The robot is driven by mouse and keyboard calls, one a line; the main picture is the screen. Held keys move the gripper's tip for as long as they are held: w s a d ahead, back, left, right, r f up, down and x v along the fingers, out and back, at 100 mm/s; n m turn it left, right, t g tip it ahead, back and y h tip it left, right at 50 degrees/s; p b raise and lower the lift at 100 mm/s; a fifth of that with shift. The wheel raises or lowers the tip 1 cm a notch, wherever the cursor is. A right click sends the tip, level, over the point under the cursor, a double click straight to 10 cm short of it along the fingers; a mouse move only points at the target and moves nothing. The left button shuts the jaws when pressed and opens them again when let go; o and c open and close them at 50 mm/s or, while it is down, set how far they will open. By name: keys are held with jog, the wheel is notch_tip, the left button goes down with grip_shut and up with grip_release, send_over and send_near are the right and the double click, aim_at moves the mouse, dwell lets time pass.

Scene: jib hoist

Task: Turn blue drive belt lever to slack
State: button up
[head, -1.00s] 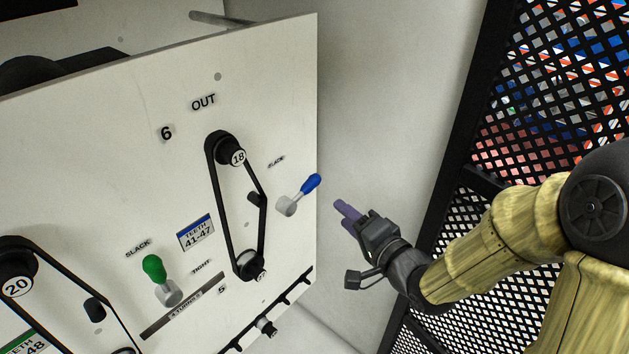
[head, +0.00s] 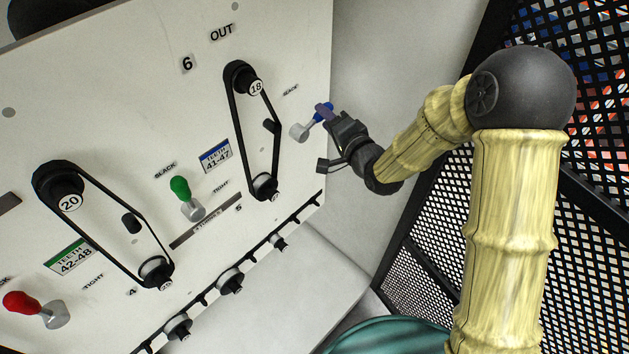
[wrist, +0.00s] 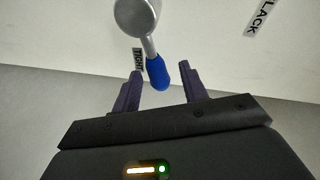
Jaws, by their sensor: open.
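The blue drive belt lever (head: 321,114) has a blue handle on a silver hub (head: 299,132), near the right edge of the white panel. A SLACK label (head: 290,90) is above it. In the wrist view the blue handle (wrist: 157,74) points down from the hub (wrist: 135,17) between the finger tips, with a gap on each side. A TIGHT label (wrist: 138,59) shows beside the lever, and part of the SLACK label (wrist: 264,14) shows at upper right. My gripper (head: 325,112) is open around the handle's end and partly covers it in the head view.
The green lever (head: 180,188) and red lever (head: 20,302) stand on the panel to the left. The 18 belt loop (head: 232,120) runs close left of the blue lever. Black mesh (head: 435,235) stands on the right. Open space lies between panel and mesh.

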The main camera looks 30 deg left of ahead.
jog(key=shift+a+r, duration=0.1)
jog(key=shift+r, duration=0.05)
grip_shut()
jog(key=shift+w+b, duration=0.2)
jog(key=shift+b, duration=0.15)
